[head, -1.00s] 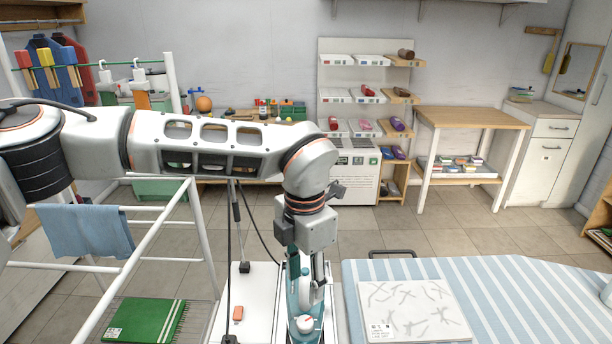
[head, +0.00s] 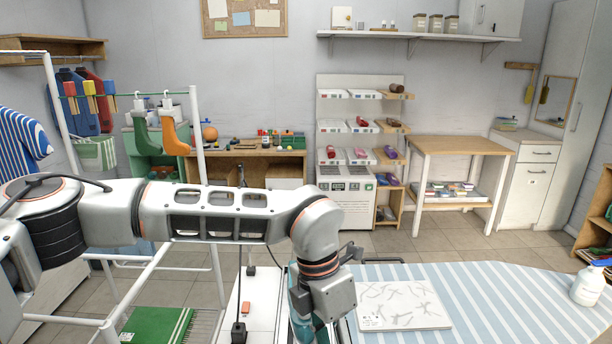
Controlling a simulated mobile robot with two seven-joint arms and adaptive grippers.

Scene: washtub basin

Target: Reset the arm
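My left arm (head: 220,215) comes in from the left and reaches across the middle of the head view, then bends down at its wrist (head: 330,298). The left gripper's fingertips are hidden behind the wrist or below the picture's edge, so its opening does not show. A teal appliance (head: 297,305), mostly hidden, shows beside and behind the wrist, above a white surface (head: 262,300). I cannot tell whether the gripper touches it. My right arm and gripper are out of view.
A blue-striped board (head: 500,290) with a pale patterned sheet (head: 403,305) lies right of the wrist. A white bottle (head: 588,287) stands at the far right. A white drying rack (head: 150,275) and green cloth (head: 155,325) are at lower left. Tiled floor is open behind.

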